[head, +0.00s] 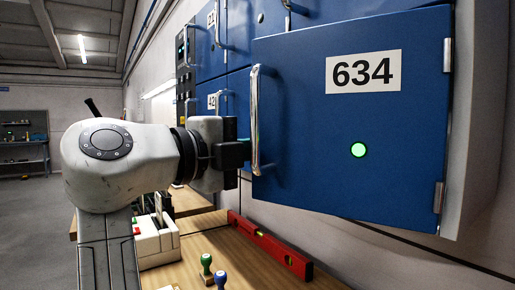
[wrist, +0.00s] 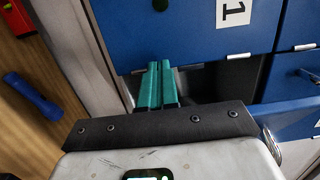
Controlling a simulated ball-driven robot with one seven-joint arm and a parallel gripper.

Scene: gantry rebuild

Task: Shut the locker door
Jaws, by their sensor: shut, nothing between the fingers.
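The locker door (head: 350,120) is blue, with the number 634, a green light (head: 358,150) and a bright bar handle (head: 255,120) on its left side. Its hinges are on the right. In the head view it stands at an angle to the row of lockers, its left edge swung out, so it looks partly open.
Other blue lockers (head: 238,40) line the wall behind. Below is a wooden bench with a red spirit level (head: 270,247), a green-topped stamp (head: 206,265), a blue-topped stamp (head: 220,280) and a white box (head: 155,240). A blue torch-like object (wrist: 32,95) shows in the wrist view.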

